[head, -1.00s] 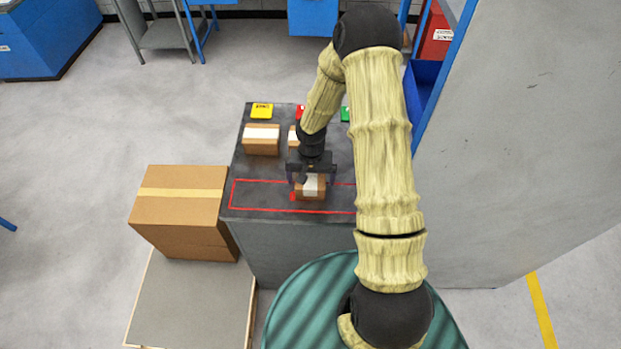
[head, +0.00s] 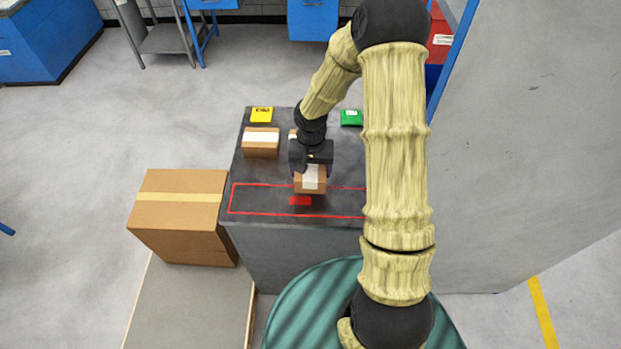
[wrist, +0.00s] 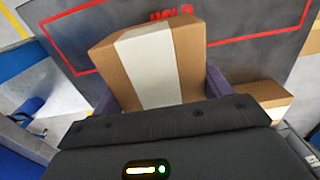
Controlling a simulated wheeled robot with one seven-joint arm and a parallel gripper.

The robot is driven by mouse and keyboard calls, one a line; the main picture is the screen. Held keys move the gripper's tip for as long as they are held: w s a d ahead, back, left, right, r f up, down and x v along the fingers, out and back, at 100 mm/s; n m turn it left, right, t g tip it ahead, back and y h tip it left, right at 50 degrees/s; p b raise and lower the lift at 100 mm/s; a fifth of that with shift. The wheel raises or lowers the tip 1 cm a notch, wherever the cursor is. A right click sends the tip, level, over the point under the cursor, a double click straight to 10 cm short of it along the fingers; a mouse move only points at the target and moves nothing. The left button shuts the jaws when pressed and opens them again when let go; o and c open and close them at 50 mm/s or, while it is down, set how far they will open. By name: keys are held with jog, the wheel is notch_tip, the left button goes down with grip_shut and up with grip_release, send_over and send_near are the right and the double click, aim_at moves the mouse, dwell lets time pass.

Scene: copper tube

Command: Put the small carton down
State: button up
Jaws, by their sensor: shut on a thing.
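The small carton (head: 310,184), brown with a white band, is in my gripper (head: 311,171) above the dark table top.
A similar carton (head: 260,143) stands at the table's back left, and another (wrist: 262,96) is partly hidden behind my gripper. A large box (head: 180,215) stands left of the table. A grey panel (head: 520,150) is at right.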

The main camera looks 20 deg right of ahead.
notch_tip(320, 180, up, 4)
jog(key=shift+r, duration=0.15)
dwell(0.6)
